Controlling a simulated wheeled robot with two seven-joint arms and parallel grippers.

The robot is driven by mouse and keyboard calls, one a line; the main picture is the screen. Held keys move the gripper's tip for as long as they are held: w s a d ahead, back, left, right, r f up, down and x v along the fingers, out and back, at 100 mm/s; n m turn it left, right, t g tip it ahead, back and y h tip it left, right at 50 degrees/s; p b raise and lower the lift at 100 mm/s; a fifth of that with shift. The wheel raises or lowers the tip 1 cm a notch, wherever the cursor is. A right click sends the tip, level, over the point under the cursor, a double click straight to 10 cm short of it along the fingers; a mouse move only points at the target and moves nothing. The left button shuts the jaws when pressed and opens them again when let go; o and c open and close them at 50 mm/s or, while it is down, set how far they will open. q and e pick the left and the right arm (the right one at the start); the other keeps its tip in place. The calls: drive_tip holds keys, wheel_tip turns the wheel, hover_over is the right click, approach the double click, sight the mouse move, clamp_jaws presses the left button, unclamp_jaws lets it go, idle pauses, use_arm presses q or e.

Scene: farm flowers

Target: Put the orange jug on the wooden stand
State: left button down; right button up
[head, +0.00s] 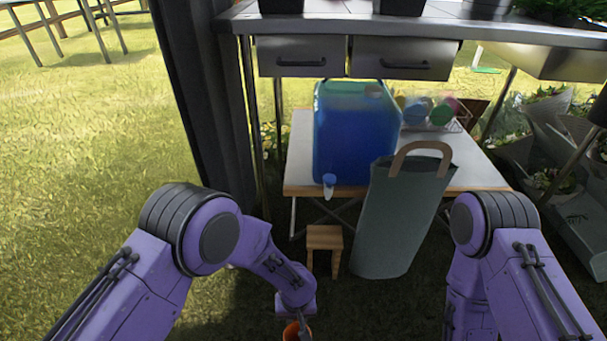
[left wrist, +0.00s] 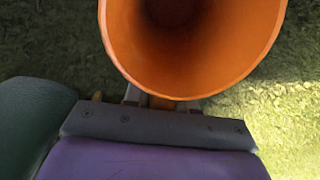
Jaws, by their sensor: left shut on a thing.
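The orange jug shows as a small piece of rim (head: 294,328) at the bottom edge of the head view. In the left wrist view the open mouth of the jug (left wrist: 190,75) fills the upper middle. My left gripper (left wrist: 160,100) is shut on the jug at its near side; the fingers are mostly hidden by the jug. The small wooden stand (head: 324,240) is on the grass, ahead of and slightly right of the jug in the head view. My right arm comes in at the right, and its gripper is out of view.
A grey-green bag (head: 400,220) with a tan handle stands right of the stand. Behind is a low table (head: 465,178) bearing a blue water container (head: 350,135) and a rack of cups (head: 435,112). A metal bench (head: 480,27) with drawers is above. Grass at left is open.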

use_arm(q)
drive_tip(key=w+a+r, duration=0.5)
drive_tip(key=a+r, duration=0.1)
drive_tip(key=r, duration=0.3)
drive_tip(key=w+a+r, duration=0.5)
drive_tip(key=a+r, duration=0.1)
drive_tip(key=r, duration=0.4)
drive_tip(key=w+a+r, duration=0.4)
drive_tip(key=a+r, duration=0.2)
drive_tip(key=r, duration=0.3)
drive_tip(key=s+r+p, duration=0.3)
drive_tip(key=r+p, duration=1.4)
drive_tip(key=p, duration=0.2)
drive_tip(key=s+r+p, duration=0.4)
drive_tip(key=r+p, duration=1.4)
drive_tip(key=p, duration=0.1)
drive_tip(key=shift+s+m, duration=0.2)
drive_tip(key=shift+m, duration=0.2)
use_arm(e)
wheel_tip(320, 180, up, 38)
drive_tip(key=w, duration=0.1)
drive_tip(key=shift+w+d+m+t+h, duration=0.15)
drive_tip(key=shift+d+m+t+h, duration=0.15)
drive_tip(key=shift+m+t, duration=0.1)
use_arm(q)
drive_tip(key=shift+d, duration=0.1)
use_arm(e)
drive_tip(key=shift+f, duration=0.1)
